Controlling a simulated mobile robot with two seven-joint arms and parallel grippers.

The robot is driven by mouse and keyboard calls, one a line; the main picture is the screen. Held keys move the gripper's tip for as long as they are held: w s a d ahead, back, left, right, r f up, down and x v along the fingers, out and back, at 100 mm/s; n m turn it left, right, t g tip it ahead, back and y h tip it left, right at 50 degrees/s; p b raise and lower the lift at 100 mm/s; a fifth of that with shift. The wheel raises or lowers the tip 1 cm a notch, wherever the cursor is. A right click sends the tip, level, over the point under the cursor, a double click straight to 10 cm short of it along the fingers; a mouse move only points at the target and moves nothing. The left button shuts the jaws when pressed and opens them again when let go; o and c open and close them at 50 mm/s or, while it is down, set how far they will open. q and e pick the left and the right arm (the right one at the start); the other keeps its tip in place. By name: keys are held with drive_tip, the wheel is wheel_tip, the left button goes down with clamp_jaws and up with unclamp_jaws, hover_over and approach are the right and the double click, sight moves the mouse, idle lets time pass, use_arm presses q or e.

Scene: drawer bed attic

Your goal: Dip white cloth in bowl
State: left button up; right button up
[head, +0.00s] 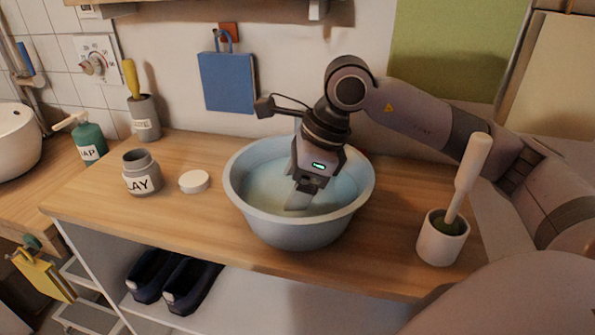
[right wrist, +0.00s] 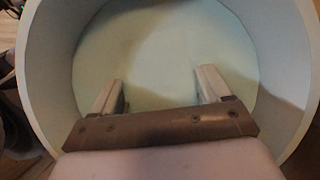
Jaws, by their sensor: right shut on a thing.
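A pale blue-grey bowl (head: 234,192) stands on the wooden counter with cloudy pale liquid (head: 262,182) inside. The bowl also surrounds the fingers in the right wrist view (right wrist: 40,70). My right gripper (head: 306,187) points down inside the bowl, below the rim level. It is shut on the white cloth (head: 299,200), of which a small greyish-white piece shows under the fingers at the liquid. In the right wrist view the two fingers of my right gripper (right wrist: 160,92) stand apart over the liquid, and the cloth is hard to make out. My left gripper is not in view.
A grey clay jar (head: 142,174) and a white lid (head: 194,181) sit left of the bowl. A white holder (head: 441,245) with a brush stands to its right. A green soap bottle (head: 88,140) and a grey cup (head: 145,118) stand at the left. The front counter edge is clear.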

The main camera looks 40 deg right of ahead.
drive_tip(key=shift+r+p, duration=0.95)
drive_tip(key=shift+r, duration=0.25)
drive_tip(key=shift+r+p, duration=2.4)
drive_tip(key=shift+r, duration=0.9)
wheel_tip(320, 180, up, 4)
drive_tip(key=p, duration=0.3)
drive_tip(key=shift+c, duration=0.2)
